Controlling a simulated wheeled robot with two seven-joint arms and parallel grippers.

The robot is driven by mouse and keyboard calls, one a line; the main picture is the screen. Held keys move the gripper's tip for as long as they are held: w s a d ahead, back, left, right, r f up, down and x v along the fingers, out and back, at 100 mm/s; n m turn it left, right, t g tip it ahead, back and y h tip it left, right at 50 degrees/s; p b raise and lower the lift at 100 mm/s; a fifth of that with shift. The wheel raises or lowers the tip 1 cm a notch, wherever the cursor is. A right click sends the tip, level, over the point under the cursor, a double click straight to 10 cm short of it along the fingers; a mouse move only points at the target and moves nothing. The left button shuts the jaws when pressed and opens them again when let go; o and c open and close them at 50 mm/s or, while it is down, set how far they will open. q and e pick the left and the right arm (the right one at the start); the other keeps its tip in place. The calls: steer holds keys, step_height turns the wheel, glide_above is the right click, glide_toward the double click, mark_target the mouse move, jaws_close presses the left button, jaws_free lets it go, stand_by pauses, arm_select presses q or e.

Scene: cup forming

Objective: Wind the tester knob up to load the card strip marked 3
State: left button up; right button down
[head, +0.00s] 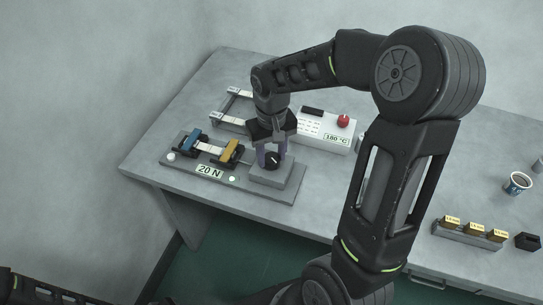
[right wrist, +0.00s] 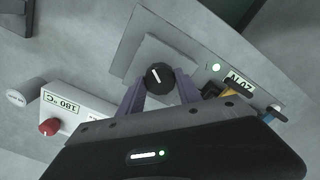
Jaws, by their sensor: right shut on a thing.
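The tester (head: 185,166) is a grey plate with a label "20 N" and a white lamp at each end. A pale card strip (head: 210,148) spans between its blue clamp (head: 191,139) and yellow clamp (head: 229,154); I cannot read a mark on it. The black tester knob (head: 272,159) with a white pointer line sits on a grey block at the plate's right end. My right gripper (head: 272,154) is shut on the knob from above; the right wrist view shows the knob (right wrist: 159,76) between its purple fingers. My left gripper is not in view.
Behind the tester stand a white box (head: 328,130) with a red knob and "180 °C" label, and a grey frame (head: 232,106). At right are a cup (head: 517,184), a rack (head: 470,235) of yellow labelled blocks and a black block (head: 527,241). The table's front middle is clear.

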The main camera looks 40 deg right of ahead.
mark_target(272, 158)
steer(key=m+b, duration=0.1)
steer(key=m, duration=0.3)
steer(key=shift+m, duration=0.3)
steer(key=shift+m+b, duration=0.6)
steer(key=shift+m, duration=1.1)
steer(key=c, duration=0.8)
jaws_free()
steer(key=shift+r, duration=0.1)
steer(key=shift+r, duration=3.8)
